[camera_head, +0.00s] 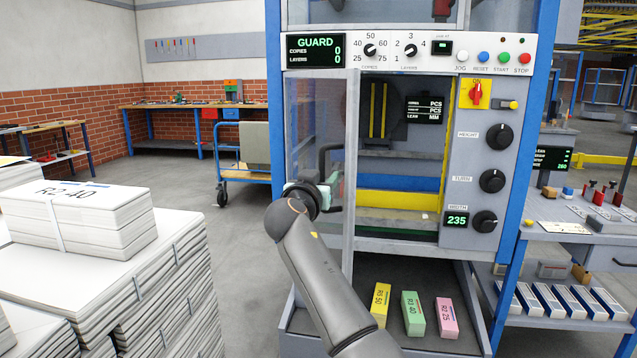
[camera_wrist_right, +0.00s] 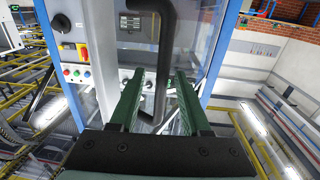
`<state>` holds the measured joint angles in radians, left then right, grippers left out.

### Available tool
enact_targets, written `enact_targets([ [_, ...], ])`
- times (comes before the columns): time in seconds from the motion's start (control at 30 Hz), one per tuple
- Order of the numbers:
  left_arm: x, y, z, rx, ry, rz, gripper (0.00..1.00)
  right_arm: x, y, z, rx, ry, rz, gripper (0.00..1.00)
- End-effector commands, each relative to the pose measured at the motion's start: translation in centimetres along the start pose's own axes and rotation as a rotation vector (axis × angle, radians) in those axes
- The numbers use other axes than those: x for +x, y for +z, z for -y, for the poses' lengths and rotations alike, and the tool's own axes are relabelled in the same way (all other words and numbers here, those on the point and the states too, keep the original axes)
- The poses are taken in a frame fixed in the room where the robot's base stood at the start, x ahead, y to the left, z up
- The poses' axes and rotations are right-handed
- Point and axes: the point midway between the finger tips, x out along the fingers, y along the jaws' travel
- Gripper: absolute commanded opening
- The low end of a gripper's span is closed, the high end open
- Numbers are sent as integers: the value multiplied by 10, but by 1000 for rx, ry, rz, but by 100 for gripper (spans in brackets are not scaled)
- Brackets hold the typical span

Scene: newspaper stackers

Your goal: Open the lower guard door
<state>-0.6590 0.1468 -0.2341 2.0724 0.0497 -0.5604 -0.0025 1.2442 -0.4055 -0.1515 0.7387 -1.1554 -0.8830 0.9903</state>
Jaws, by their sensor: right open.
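The lower guard door (camera_head: 351,120) is a grey-framed clear panel on the left of the machine's lower opening. It stands partly swung out, with its right edge in front of the opening, and the yellow and blue inside shows to its right. Its black bar handle (camera_head: 323,158) also shows in the right wrist view (camera_wrist_right: 167,50). My right gripper (camera_head: 322,195) is at the handle's lower part. In the wrist view its green fingers (camera_wrist_right: 157,85) are apart, one on each side of the handle bar; contact cannot be told. My left gripper is out of view.
The control panel (camera_head: 410,50) above reads GUARD, with knobs down the right side. Yellow, green and pink blocks (camera_head: 412,313) lie on the tray below. Newspaper stacks (camera_head: 100,270) stand at the left. A blue cart (camera_head: 245,165) stands behind on open floor.

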Motion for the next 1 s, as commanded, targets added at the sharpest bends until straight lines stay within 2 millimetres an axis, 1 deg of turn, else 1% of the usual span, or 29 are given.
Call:
enact_targets([
  [0.17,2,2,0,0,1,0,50,-10,1,0,1,2,-2,47],
  [0.27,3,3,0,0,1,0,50,-20,1,0,2,0,-2,47],
  [0.47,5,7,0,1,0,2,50,-48,2,0,3,-2,-2,47],
  [0.67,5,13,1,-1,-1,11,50,-82,1,0,2,-3,-2,47],
  [0.73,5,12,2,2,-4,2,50,-93,1,0,0,-1,-2,47],
  [0.83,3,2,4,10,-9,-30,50,-107,0,0,0,-2,-2,47],
  [1.0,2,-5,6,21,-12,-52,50,-121,0,0,0,-1,-1,47],
])
